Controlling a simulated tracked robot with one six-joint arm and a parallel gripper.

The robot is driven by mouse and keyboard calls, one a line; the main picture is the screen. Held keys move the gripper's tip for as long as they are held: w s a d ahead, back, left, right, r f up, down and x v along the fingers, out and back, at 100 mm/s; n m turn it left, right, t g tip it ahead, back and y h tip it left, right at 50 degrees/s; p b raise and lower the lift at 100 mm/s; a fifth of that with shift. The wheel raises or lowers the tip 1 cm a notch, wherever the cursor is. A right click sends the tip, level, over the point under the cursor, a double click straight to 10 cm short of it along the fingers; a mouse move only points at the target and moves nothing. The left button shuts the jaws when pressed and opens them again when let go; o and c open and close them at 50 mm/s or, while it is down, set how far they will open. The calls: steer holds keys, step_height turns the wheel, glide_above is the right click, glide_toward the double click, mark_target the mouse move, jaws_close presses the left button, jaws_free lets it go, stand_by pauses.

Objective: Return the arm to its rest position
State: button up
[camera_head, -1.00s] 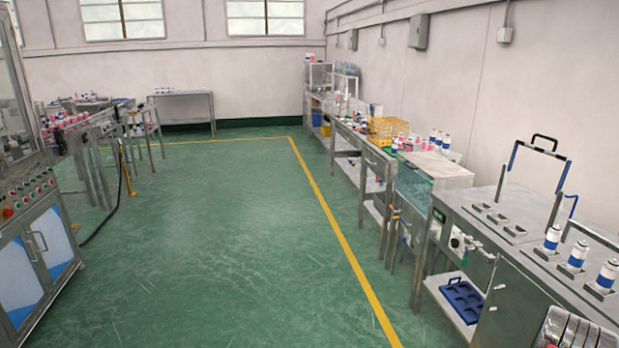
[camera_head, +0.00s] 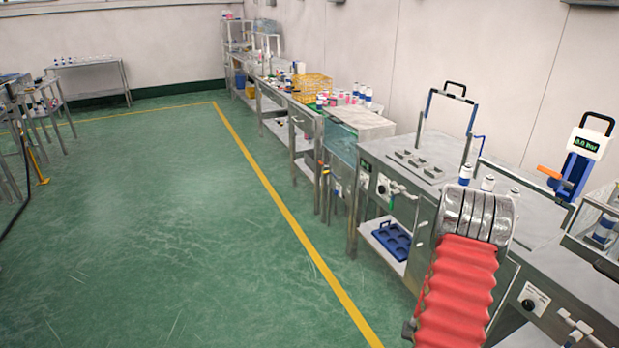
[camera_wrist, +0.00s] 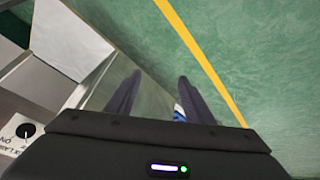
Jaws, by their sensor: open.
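My gripper (camera_wrist: 157,82) is open in the wrist view, its two dark fingers well apart. No held object shows between them. A small blue and white thing (camera_wrist: 179,113) shows beside the right finger; I cannot tell what it is. Green floor and a yellow line lie beyond the fingers. In the head view my arm (camera_head: 457,300) rises at the lower right, with a red ribbed sleeve and silver rings. It stands in front of the steel benches. My gripper does not show there.
A steel bench (camera_head: 392,183) with a blue tray (camera_head: 392,240) on its lower shelf stands behind my arm. A blue gauge device (camera_head: 578,165) reading "0.0 bar" is at the right. Green floor (camera_head: 180,240) left of the yellow line is clear.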

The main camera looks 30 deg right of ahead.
steer(key=w+a+r+n+y, duration=0.1)
steer(key=w+a+r+y, duration=0.15)
steer(key=a+r, duration=0.7)
steer(key=w+a+r+n+y, duration=0.15)
steer(key=w+a+r, duration=0.25)
steer(key=a+r, duration=0.5)
steer(key=s+a+r+n+t, duration=0.1)
steer(key=s+a+r+n, duration=0.2)
steer(key=a+r, duration=1)
steer(key=s+a+r+n+t+y, duration=0.1)
steer(key=a+r+n, duration=0.4)
steer(key=a+r, duration=0.7)
steer(key=shift+s+a+r+t, duration=0.35)
steer(key=shift+s+a+t, duration=0.45)
steer(key=shift+s+a, duration=0.75)
steer(key=shift+w+a, duration=0.15)
steer(key=shift+w, duration=0.05)
